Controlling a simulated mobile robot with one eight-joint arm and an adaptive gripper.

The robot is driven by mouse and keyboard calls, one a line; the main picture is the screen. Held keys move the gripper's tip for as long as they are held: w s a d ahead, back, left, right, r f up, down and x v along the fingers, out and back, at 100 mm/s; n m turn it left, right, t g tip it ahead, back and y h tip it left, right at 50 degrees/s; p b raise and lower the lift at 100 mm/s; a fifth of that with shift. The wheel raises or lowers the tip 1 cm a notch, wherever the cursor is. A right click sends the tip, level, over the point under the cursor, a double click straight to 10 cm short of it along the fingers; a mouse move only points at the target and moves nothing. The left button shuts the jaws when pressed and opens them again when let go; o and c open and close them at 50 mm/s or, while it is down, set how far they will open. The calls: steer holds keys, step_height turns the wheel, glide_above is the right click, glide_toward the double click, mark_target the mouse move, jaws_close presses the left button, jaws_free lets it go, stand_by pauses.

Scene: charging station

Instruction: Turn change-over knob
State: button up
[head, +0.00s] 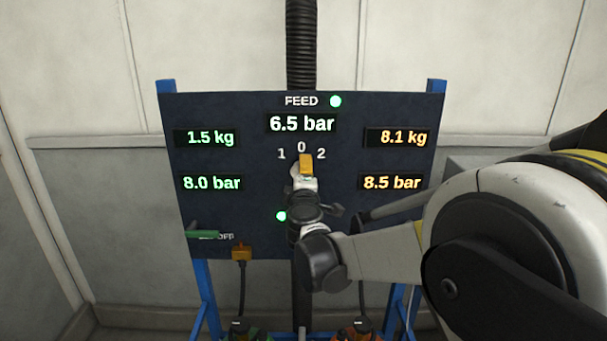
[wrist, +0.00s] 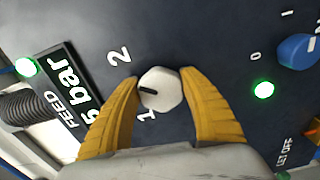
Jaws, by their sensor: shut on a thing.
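The change-over knob (wrist: 163,88) is a small pale, many-sided knob with a black pointer line on the dark panel (head: 240,115). In the wrist view the line points left, between the marks 2 and 1, on the side where the head view shows 0. My gripper (wrist: 163,80) has its two yellow fingers closed on opposite sides of the knob. The left finger covers the place of the 0 mark in the wrist view. In the head view, a yellow finger of my gripper (head: 306,164) shows just below the 0, and the knob is hidden behind it.
The panel's displays include 6.5 bar under FEED (head: 301,124). A green light (head: 335,101) is lit beside FEED, another (wrist: 263,89) beside a blue knob (wrist: 296,51). A green lever (head: 204,234) sits low left, an orange connector (head: 241,253) below. My arm covers the lower right.

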steer(key=shift+m, duration=0.8)
steer(key=o, duration=1.2)
steer(key=shift+s, duration=0.1)
steer(key=s, duration=1.1)
steer(key=shift+s, duration=0.4)
